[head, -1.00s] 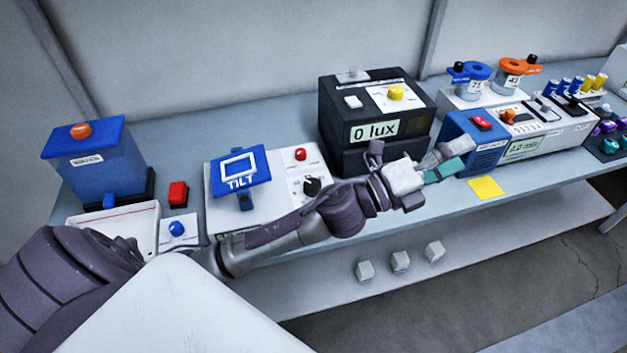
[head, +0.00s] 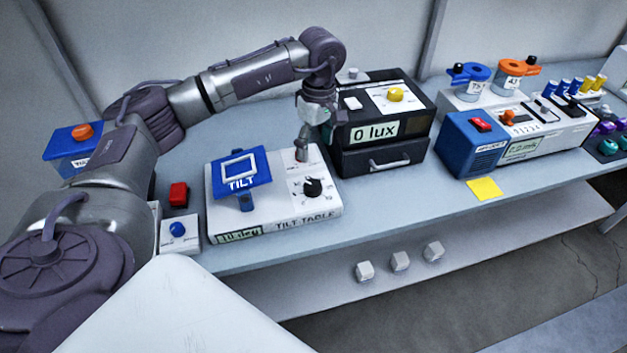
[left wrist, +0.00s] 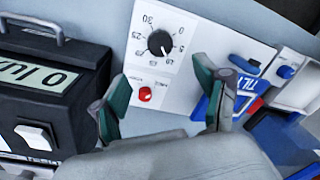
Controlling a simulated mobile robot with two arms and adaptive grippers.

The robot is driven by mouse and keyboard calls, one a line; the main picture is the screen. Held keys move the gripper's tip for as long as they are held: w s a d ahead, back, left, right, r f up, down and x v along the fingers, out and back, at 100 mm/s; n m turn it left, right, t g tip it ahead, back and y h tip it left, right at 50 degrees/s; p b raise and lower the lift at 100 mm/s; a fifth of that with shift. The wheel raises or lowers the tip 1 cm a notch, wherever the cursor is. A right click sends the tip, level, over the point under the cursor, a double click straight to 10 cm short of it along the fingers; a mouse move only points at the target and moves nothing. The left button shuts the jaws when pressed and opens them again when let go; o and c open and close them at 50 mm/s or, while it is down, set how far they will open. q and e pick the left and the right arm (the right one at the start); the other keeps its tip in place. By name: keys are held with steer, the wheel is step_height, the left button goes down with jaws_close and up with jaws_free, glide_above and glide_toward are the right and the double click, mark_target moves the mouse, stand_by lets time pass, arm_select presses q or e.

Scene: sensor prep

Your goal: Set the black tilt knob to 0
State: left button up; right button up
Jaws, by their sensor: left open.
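The tilt table (head: 300,219) is a white box with a blue tilted platform marked TILT (head: 241,178) and a small display on its front, reading about 10 deg. Its black tilt knob (head: 312,187) sits on the white dial panel; in the left wrist view the knob (left wrist: 160,42) is ringed by printed numbers from 0 to 30. Its white mark seems to point to the lower right. My left gripper (head: 303,150) is open, empty and pointing down behind the knob, apart from it. In the left wrist view its fingers (left wrist: 160,95) stand either side of the red button (left wrist: 145,94).
The black lux box (head: 385,125) stands close to the right of my gripper. A red block (head: 178,194) and a blue button box (head: 178,230) are left of the tilt table. A yellow note (head: 485,188) lies right.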

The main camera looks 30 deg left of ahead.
mark_target(314, 184)
arm_select(q)
steer(key=f+p, duration=0.1)
steer(key=f, duration=0.2)
steer(key=f+p, duration=0.1)
steer(key=f, duration=0.7)
steer(key=shift+s+p, duration=0.3)
steer(key=shift+p, duration=0.1)
steer(key=shift+f, duration=0.45)
steer(key=c, duration=1.2)
